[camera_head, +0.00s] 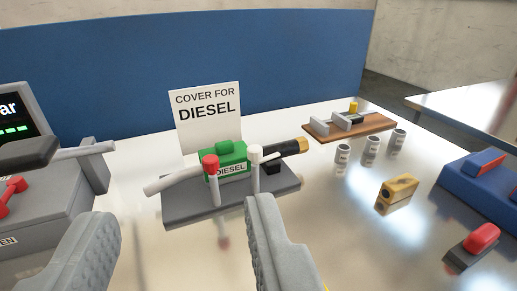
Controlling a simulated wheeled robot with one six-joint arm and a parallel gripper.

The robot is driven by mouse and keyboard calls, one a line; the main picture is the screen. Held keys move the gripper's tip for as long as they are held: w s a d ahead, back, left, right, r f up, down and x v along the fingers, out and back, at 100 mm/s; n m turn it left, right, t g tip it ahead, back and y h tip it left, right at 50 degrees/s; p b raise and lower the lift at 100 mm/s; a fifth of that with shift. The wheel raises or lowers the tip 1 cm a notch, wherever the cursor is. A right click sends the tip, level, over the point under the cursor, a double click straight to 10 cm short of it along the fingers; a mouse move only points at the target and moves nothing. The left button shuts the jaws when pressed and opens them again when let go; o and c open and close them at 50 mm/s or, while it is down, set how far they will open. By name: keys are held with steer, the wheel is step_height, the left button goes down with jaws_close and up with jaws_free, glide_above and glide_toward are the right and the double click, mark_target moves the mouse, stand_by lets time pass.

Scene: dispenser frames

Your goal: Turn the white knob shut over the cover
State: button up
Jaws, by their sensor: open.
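The white knob (255,153) tops a thin white post on the grey base (232,202) in the middle of the camera view. Beside it on the left is a red knob (210,163) on a similar post. Behind them lies a green block labelled DIESEL (231,155). The cover (208,116), a white plate reading COVER FOR DIESEL, stands upright behind the block. My gripper (182,228) is open and empty, its two grey fingers apart in front of the base. The right fingertip appears just below the white knob's post; I cannot tell whether they touch.
A grey machine (50,210) with a display and red handle stands left. To the right are several small grey cylinders (371,148), a wooden board (352,129), a brass block (397,193), a red-topped switch (477,242) and a blue box (482,190). A blue panel (200,65) closes the back.

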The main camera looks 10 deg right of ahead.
steer(key=w+d+r+m+g, duration=0.1)
steer(key=w+r+m+g, duration=0.2)
steer(key=w, duration=0.4)
steer(key=w+d+r+m+g, duration=0.1)
steer(key=w+m+g, duration=0.3)
steer(key=w, duration=0.3)
steer(key=r+m+g, duration=0.1)
steer(key=m+g, duration=0.7)
steer(key=g, duration=0.2)
glide_above(255, 147)
step_height(255, 147, down, 17)
steer(key=shift+c, duration=0.2)
jaws_close()
